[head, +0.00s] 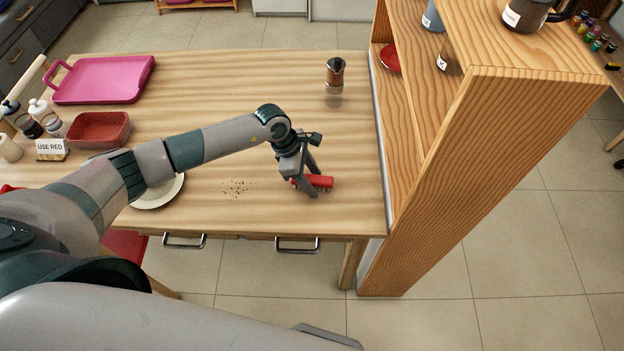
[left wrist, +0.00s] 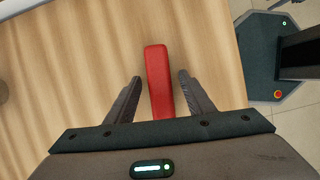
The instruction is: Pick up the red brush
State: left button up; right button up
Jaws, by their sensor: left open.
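The red brush (head: 321,181) lies on the wooden table near its front right edge. In the left wrist view the brush (left wrist: 158,75) is a long red bar running away from the gripper. My left gripper (head: 309,186) is open, with its fingers around the near part of the brush. In the left wrist view the left gripper (left wrist: 158,92) has one finger on each side of the brush, with a gap on both sides. In the head view the fingers hide part of the brush. My right gripper is not in view.
A wooden shelf (head: 480,150) stands close on the right. Dark crumbs (head: 238,188) lie left of the brush, with a plate (head: 160,192) partly under my arm. A pepper grinder (head: 335,75), pink tray (head: 105,80) and red bowl (head: 99,129) stand farther back.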

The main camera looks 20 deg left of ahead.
pick_arm(q)
jog(key=shift+f+b, duration=0.2)
jog(key=shift+b, duration=0.15)
dwell(0.7)
jog(key=shift+c, duration=0.5)
jog(key=c, duration=1)
